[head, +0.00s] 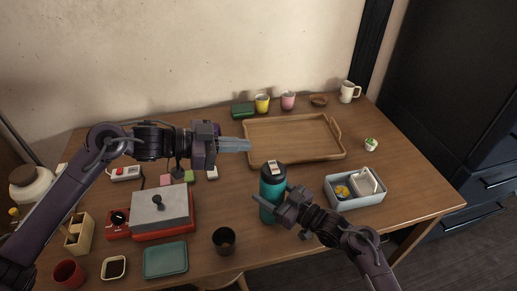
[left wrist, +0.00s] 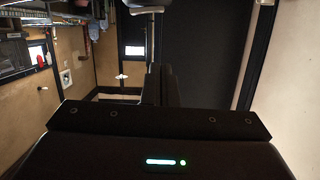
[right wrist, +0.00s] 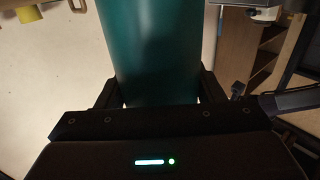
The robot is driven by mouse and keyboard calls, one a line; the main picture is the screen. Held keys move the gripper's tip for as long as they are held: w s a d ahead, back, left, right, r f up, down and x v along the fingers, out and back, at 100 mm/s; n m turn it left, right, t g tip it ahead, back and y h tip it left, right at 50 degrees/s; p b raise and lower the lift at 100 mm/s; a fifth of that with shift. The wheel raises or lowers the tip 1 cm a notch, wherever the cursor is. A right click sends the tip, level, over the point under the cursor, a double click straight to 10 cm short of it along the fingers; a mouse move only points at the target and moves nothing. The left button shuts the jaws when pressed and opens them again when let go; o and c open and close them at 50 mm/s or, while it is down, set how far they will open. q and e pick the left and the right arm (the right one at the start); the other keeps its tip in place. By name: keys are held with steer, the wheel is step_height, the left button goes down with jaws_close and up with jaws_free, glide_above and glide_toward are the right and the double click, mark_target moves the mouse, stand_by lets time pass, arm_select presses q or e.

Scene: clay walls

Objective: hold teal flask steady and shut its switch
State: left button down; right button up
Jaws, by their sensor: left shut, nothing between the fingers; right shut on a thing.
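The teal flask (head: 266,188) stands upright on the table, right of centre, with a black lid and a pale switch (head: 273,167) on its top. Whether the switch is open or shut is too small to tell. My right gripper (head: 268,208) is shut around the flask's lower body. The teal body (right wrist: 155,50) fills the space between the fingers in the right wrist view. My left gripper (head: 248,145) is shut and empty, in the air above the table, up and left of the flask lid. The left wrist view shows its dark closed fingers (left wrist: 160,85) and no flask.
A wooden tray (head: 290,157) lies behind the flask. A grey-blue bin (head: 358,202) with several items stands to its right, near my right arm. A dark cup (head: 224,241) and a red-based grey box (head: 163,232) stand to the left. Cups line the back edge.

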arm_select(q)
steer(key=shift+v, duration=2.05)
arm_select(e)
steer(key=o, duration=1.4)
steer(key=shift+c, duration=0.2)
